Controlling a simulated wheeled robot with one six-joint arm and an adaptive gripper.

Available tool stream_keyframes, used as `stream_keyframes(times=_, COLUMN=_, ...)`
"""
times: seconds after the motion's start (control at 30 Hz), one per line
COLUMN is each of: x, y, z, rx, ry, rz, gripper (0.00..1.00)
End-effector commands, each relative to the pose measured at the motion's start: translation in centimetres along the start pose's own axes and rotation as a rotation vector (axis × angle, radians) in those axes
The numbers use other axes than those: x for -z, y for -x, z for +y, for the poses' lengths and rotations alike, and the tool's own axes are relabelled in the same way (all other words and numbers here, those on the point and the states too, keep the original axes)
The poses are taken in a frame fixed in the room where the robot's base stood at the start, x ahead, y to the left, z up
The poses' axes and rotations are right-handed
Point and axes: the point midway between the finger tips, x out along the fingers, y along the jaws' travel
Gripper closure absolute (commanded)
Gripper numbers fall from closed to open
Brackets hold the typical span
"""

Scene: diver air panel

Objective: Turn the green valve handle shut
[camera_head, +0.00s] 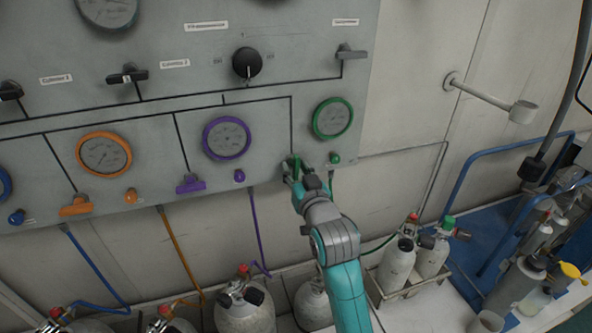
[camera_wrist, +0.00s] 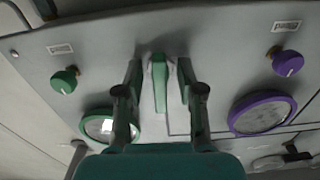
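The green valve handle (camera_head: 296,165) sits on the lower edge of the panel, at the foot of a black line, left of and below the green-rimmed gauge (camera_head: 333,118). In the wrist view the green handle (camera_wrist: 159,84) is a narrow bar standing upright in the picture, roughly in line with that black line. My gripper (camera_head: 299,176) is at the handle and partly hides it in the head view. In the wrist view my gripper (camera_wrist: 159,75) is open, with one finger on each side of the handle and a visible gap on both sides.
A green knob (camera_head: 335,158) is close on the right. The purple handle (camera_head: 190,184) and orange handle (camera_head: 76,205) lie crosswise to their lines. A purple knob (camera_head: 239,176) is left of my gripper. Grey cylinders (camera_head: 396,264) stand below the panel.

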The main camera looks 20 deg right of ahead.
Motion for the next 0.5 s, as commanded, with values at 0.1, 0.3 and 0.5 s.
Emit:
stream_keyframes(times=0.1, x=-0.01, y=0.01, z=0.00, rx=0.000, ry=0.000, rz=0.000, gripper=0.62)
stream_keyframes(times=0.3, x=-0.01, y=0.03, z=0.00, rx=0.000, ry=0.000, rz=0.000, gripper=1.00)
stream_keyframes(times=0.5, x=-0.01, y=0.03, z=0.00, rx=0.000, ry=-0.001, rz=0.000, gripper=1.00)
